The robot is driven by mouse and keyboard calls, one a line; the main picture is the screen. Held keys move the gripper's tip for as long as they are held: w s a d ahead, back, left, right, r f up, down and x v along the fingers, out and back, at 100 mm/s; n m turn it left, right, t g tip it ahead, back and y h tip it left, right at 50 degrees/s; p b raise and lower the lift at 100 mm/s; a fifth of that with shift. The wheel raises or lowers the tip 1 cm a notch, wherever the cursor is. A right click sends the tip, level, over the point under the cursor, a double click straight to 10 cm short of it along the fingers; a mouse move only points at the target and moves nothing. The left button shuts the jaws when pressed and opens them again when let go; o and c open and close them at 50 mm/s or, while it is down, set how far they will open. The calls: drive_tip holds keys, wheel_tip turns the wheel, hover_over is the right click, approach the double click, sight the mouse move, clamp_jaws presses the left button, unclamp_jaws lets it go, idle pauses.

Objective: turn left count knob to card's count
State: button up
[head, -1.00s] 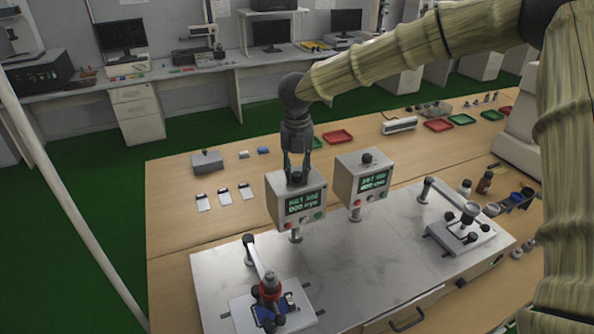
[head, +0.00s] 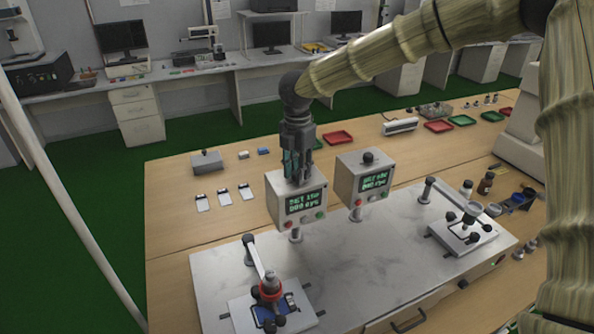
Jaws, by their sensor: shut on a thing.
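The left count box (head: 283,205), light grey with a green-lit display (head: 305,201), stands on a post on the metal plate. My gripper (head: 298,180) points straight down over its top and is shut on the left count knob, which the fingers mostly hide. The display's upper line seems to read SET with a number near 150, and the lower line zeros, but the print is blurred.
The right count box (head: 348,184) stands close by, with its black knob (head: 368,158) on top. Lever fixtures stand at the front left (head: 268,287) and right (head: 463,232) of the plate (head: 350,268). A grey box (head: 207,162) and red tray (head: 338,137) lie behind.

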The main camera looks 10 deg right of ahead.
drive_tip(key=shift+w+d, duration=0.1)
idle(0.3)
drive_tip(key=o, duration=0.8)
drive_tip(key=shift+o, duration=1.2)
drive_tip(key=shift+d+f, duration=0.1)
drive_tip(key=shift+d, duration=0.1)
drive_tip(key=shift+a+r, duration=0.2)
wheel_tip(320, 180, up, 12)
drive_tip(key=shift+d+f, duration=0.15)
